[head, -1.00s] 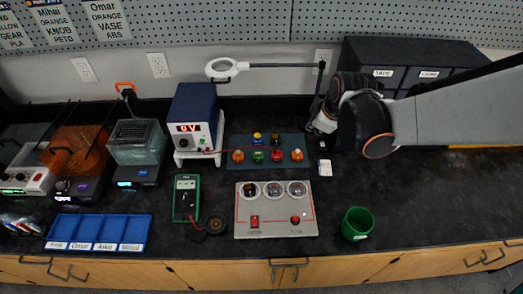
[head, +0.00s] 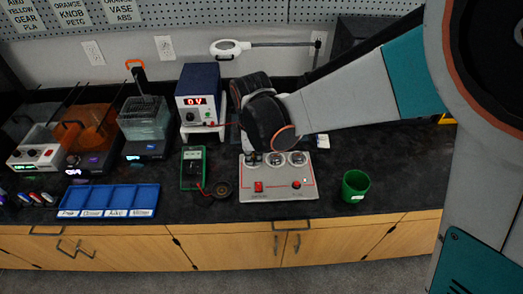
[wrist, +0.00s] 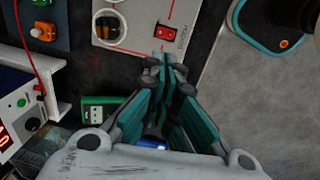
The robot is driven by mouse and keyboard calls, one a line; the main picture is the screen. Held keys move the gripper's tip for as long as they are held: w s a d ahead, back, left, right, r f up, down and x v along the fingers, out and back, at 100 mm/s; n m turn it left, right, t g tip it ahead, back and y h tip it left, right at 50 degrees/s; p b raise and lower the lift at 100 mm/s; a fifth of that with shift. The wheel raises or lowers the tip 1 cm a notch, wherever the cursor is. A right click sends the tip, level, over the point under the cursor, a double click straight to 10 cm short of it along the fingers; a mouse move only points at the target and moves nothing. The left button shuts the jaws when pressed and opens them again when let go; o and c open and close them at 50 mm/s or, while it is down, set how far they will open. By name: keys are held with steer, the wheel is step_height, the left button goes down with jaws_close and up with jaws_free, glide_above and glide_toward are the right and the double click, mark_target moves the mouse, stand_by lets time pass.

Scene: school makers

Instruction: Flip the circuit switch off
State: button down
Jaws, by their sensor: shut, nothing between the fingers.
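The panel (wrist: 140,40) and the red rocker switch (wrist: 193,43) also show in the wrist view. My gripper (wrist: 166,62) is shut and empty, its fingertips appearing just beside the switch; I see no clear contact. In the head view my wrist covers the area behind the panel and hides the fingers. I cannot tell the rocker's position.
A green multimeter (head: 194,168) with a dark round piece lies left of the panel. A green cup (head: 355,186) stands to its right. The blue power supply (head: 198,88) reads 0V behind. A blue tray (head: 120,195) is at front left. A magnifier lamp (head: 228,47) stands at the back.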

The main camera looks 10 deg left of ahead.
mark_target(255, 189)
steer(key=shift+f, duration=0.1)
steer(key=f+b, duration=0.1)
steer(key=f, duration=0.3)
steer(key=w+f+b, duration=0.1)
steer(key=f+b, duration=0.1)
steer(key=f, duration=0.3)
steer(key=w+f+b, duration=0.1)
steer(key=f+b, duration=0.1)
steer(key=f, duration=0.2)
steer(key=shift+a+f, duration=0.2)
steer(key=shift+f, duration=0.2)
steer(key=shift+f+b, duration=0.35)
steer(key=shift+b, duration=0.1)
steer(key=shift+s, duration=0.1)
steer(key=shift+s+d+r, duration=0.1)
steer(key=shift+s+d, duration=0.1)
steer(key=shift+s, duration=0.45)
